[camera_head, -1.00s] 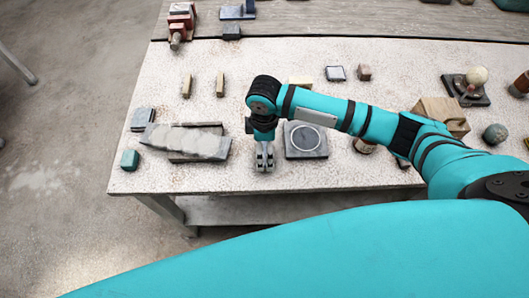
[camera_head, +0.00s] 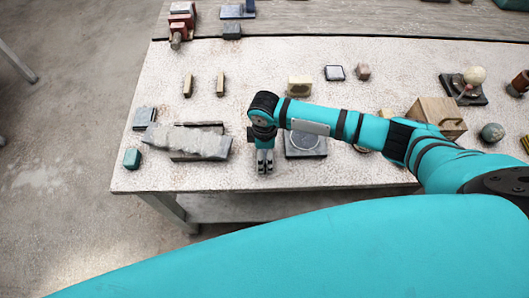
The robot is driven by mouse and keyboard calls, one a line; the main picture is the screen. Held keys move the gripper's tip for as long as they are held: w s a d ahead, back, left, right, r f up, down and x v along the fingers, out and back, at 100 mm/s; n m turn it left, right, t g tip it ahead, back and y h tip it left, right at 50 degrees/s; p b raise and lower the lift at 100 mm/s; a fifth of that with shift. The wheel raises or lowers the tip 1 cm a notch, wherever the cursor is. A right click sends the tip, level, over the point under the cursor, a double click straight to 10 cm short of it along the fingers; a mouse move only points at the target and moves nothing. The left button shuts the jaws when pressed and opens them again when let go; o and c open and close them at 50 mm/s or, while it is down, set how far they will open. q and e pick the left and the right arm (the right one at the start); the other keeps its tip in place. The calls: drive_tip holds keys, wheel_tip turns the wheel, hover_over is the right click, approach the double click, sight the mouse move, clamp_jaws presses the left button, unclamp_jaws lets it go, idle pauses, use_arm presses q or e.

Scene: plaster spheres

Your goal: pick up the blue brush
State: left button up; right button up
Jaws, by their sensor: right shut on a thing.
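I cannot make out a blue brush for certain. My right gripper (camera_head: 265,168) points down at the front edge of the pale table (camera_head: 330,180), between a long grey stone slab and a dark square plate. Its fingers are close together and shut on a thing. The fingers and wrist hide what they hold. A small teal block (camera_head: 132,158) lies at the table's front left corner, well left of the gripper. My left gripper is not in view.
The grey slab (camera_head: 190,140) lies just left of the gripper. The dark plate (camera_head: 308,143) is close on its right, partly behind my arm. A yellowish block (camera_head: 299,86) and a wooden box (camera_head: 436,112) stand beyond my arm.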

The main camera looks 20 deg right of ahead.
drive_tip(key=shift+r, duration=0.15)
drive_tip(key=shift+c, duration=0.2)
drive_tip(key=shift+r+b, duration=0.35)
drive_tip(key=shift+r, duration=0.25)
drive_tip(key=shift+s+a+r+b, duration=0.15)
drive_tip(key=shift+a+r+b, duration=0.1)
drive_tip(key=shift+r, duration=0.25)
drive_tip(key=shift+s+a+r+b, duration=0.1)
drive_tip(key=shift+r+b, duration=0.15)
drive_tip(key=shift+r, duration=0.2)
drive_tip(key=s+a+r+b, duration=0.1)
drive_tip(key=s+a+b, duration=0.2)
drive_tip(key=s+a, duration=0.7)
drive_tip(key=shift+a+r, duration=0.35)
drive_tip(key=shift+a, duration=0.3)
drive_tip(key=o, duration=0.5)
drive_tip(key=c, duration=0.3)
drive_tip(key=shift+c, duration=0.2)
